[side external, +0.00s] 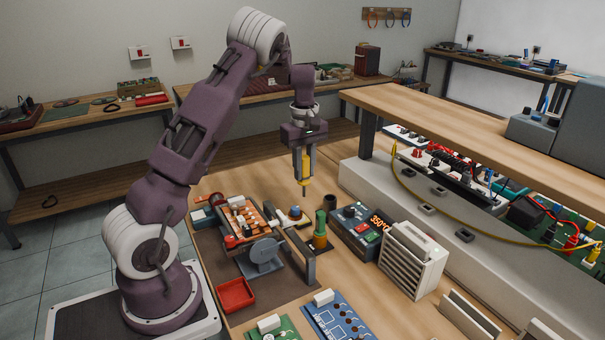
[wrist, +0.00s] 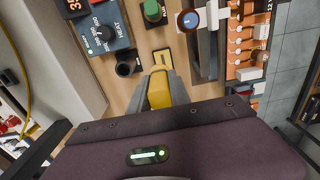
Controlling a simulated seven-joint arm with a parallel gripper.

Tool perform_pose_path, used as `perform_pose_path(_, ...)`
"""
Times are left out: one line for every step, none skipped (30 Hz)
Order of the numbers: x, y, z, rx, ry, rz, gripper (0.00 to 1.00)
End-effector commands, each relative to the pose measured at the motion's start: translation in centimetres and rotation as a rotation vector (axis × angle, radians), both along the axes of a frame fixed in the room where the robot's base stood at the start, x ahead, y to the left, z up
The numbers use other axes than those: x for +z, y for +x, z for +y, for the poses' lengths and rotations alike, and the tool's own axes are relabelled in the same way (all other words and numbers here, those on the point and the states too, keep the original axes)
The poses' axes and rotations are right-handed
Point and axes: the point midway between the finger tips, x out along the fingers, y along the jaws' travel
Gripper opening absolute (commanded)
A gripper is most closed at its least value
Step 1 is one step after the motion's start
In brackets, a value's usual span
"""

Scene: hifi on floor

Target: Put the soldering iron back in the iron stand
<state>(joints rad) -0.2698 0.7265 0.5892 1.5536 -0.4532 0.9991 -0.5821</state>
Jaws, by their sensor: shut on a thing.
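My gripper (side external: 304,176) is shut on a yellow-handled tool that appears to be the soldering iron (side external: 305,162). It is held upright above the bench, clear of the things below. In the wrist view the yellow handle (wrist: 160,88) sits between the fingers, and its lower end is hidden. A short black open cup (side external: 330,203), which looks like the iron stand, stands on the bench below and to the right of the gripper. In the wrist view the cup (wrist: 127,64) is ahead and left of the handle. A small yellow-edged dark plate (wrist: 163,57) lies beside it.
A green-topped upright item (side external: 320,229) stands near the cup. The station with a lit display (side external: 362,229) and a slatted box (side external: 412,257) are to the right. A board holder (side external: 246,222) and red tray (side external: 235,294) are left. A raised shelf (side external: 450,115) overhangs the back right.

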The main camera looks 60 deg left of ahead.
Motion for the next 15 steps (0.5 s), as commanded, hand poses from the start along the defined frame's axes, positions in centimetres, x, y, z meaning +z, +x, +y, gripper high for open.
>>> perform_pose_path(0.0, 1.0, 0.3, 0.0, 0.004, -0.002, 0.0)
perform_pose_path(-0.1, 1.9, 0.5, 0.002, 0.006, -0.003, 0.0)
perform_pose_path(-0.1, 3.2, 0.7, 0.003, 0.007, -0.005, 0.0)
perform_pose_path(-0.2, 4.1, 0.8, 0.005, 0.008, -0.004, 0.0)
perform_pose_path(-0.2, 5.0, 0.8, 0.004, 0.008, -0.004, 0.0)
perform_pose_path(-0.3, 6.0, 0.7, 0.004, 0.006, -0.004, 0.0)
perform_pose_path(-0.3, 6.7, 0.6, 0.003, 0.006, -0.004, 0.0)
perform_pose_path(-0.4, 7.3, 0.5, 0.002, 0.004, -0.002, 0.0)
perform_pose_path(-0.5, 7.9, 0.4, -0.001, 0.003, 0.0, 0.0)
perform_pose_path(-0.5, 8.3, 0.3, -0.001, 0.003, -0.001, 0.0)
perform_pose_path(-0.6, 8.6, 0.2, -0.002, 0.001, 0.001, 0.0)
perform_pose_path(-0.7, 8.8, 0.1, -0.003, 0.0, 0.001, 0.0)
perform_pose_path(-0.8, 8.9, 0.0, -0.003, -0.001, 0.001, 0.0)
perform_pose_path(-0.9, 9.0, 0.0, -0.003, -0.001, 0.001, 0.0)
perform_pose_path(-1.2, 9.0, 0.0, -0.003, -0.002, 0.002, 0.0)
